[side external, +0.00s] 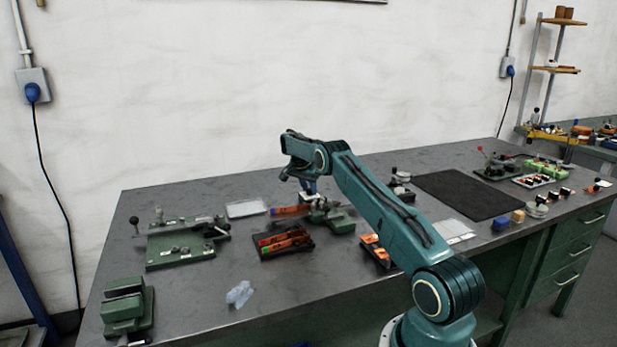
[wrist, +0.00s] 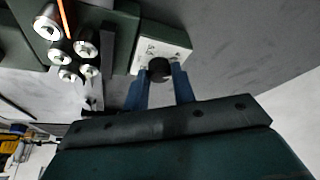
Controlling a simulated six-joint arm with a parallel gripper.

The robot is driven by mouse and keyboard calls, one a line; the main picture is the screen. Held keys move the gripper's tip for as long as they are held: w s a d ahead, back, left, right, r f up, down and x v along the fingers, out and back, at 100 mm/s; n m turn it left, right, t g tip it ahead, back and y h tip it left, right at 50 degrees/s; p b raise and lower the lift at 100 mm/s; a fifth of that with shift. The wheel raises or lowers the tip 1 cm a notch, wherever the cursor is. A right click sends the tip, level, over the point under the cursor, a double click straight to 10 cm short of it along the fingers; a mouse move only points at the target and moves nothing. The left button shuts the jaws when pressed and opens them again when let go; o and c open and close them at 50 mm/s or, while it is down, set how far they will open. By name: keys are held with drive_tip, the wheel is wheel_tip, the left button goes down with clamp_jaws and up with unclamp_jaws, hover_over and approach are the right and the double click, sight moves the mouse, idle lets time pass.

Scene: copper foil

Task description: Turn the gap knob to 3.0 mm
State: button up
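The gap knob (wrist: 159,69) is a small black round knob in the wrist view. It stands by a pale scale plate (wrist: 172,42) with dark marks too small to read, so its setting cannot be told. The blue fingers of my gripper (wrist: 160,73) stand one on each side of the knob, very close to it. Whether they touch or press it cannot be told. In the side external view my gripper (side external: 309,192) points down over the green roller device (side external: 341,222), and the knob is hidden there.
Several metal rollers (wrist: 68,50) and an orange strip (wrist: 62,12) lie left of the knob. A dark tray with orange pieces (side external: 285,243) stands in front of the device. A green fixture (side external: 185,243) and a vise (side external: 127,308) stand to the left.

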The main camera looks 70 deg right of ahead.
drive_tip(key=o, duration=0.4)
drive_tip(key=shift+c, duration=0.2)
drive_tip(key=v, duration=0.7)
drive_tip(key=shift+r, duration=0.25)
drive_tip(key=shift+a, duration=0.1)
